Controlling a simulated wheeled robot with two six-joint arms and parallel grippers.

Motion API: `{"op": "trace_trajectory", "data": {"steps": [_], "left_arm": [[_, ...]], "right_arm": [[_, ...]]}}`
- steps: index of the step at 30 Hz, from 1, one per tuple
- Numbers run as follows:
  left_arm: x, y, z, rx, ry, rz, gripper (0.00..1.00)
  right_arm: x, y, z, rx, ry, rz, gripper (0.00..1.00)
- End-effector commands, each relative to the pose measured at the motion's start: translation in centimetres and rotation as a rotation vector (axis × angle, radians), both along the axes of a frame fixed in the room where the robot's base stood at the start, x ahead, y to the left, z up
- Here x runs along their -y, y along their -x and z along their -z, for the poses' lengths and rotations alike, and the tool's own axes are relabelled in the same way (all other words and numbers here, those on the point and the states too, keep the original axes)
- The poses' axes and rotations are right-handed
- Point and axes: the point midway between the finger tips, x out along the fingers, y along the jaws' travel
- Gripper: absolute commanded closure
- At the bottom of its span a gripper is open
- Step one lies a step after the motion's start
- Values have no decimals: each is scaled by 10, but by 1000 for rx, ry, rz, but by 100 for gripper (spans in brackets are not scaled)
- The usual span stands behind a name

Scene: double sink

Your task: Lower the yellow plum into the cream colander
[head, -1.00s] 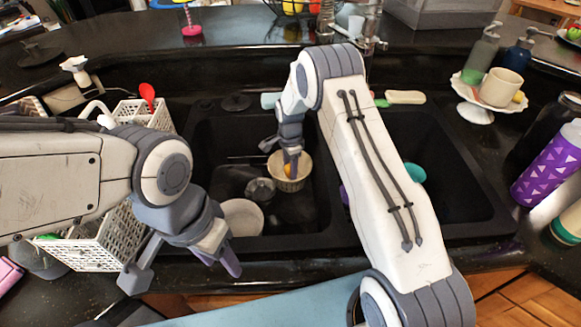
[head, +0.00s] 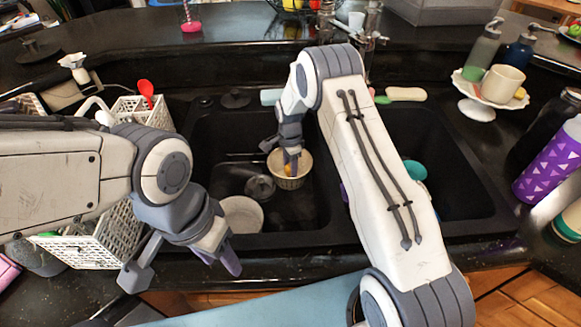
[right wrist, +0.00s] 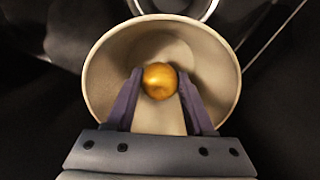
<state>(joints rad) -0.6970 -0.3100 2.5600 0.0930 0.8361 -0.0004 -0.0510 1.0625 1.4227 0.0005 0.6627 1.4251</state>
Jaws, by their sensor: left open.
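The cream colander (head: 291,184) stands in the left basin of the sink, and its round inside fills the middle of the right wrist view (right wrist: 110,75). The yellow plum (right wrist: 160,80) sits between the two fingertips of my right gripper (right wrist: 161,84), which look closed on its sides. In the head view, my right gripper (head: 290,160) points down into the colander's mouth and partly hides the plum. I cannot tell whether the plum touches the colander's bottom. My left gripper (head: 184,267) is open and empty over the front counter edge, left of the basin.
A pale bowl (head: 242,215) and a dark-rimmed round item (head: 260,187) lie near the colander in the left basin. A white dish rack (head: 110,235) stands at left. A faucet (head: 358,40) rises behind the sink. A cup (head: 502,85) is on a stand at right.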

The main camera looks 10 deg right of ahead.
Motion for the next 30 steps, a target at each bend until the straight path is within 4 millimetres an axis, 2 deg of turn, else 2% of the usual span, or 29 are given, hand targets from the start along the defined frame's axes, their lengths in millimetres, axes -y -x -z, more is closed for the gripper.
{"op": "trace_trajectory", "data": {"steps": [1,2,3,11,16,20,30], "left_arm": [[0,0,0,0,0,0,50],[0,0,0,0,0,0,50],[0,0,0,0,0,0,50],[0,0,0,0,0,0,50],[0,0,-5,0,0,0,50],[0,0,-16,0,0,0,50],[0,0,-53,0,0,0,50]], "right_arm": [[0,0,0,0,0,0,28],[0,0,0,0,0,0,17],[0,0,0,0,0,0,12],[0,0,0,0,0,0,12],[1,0,-7,0,0,1,12],[2,0,-21,1,0,2,12],[7,2,-73,3,-1,9,12]]}}
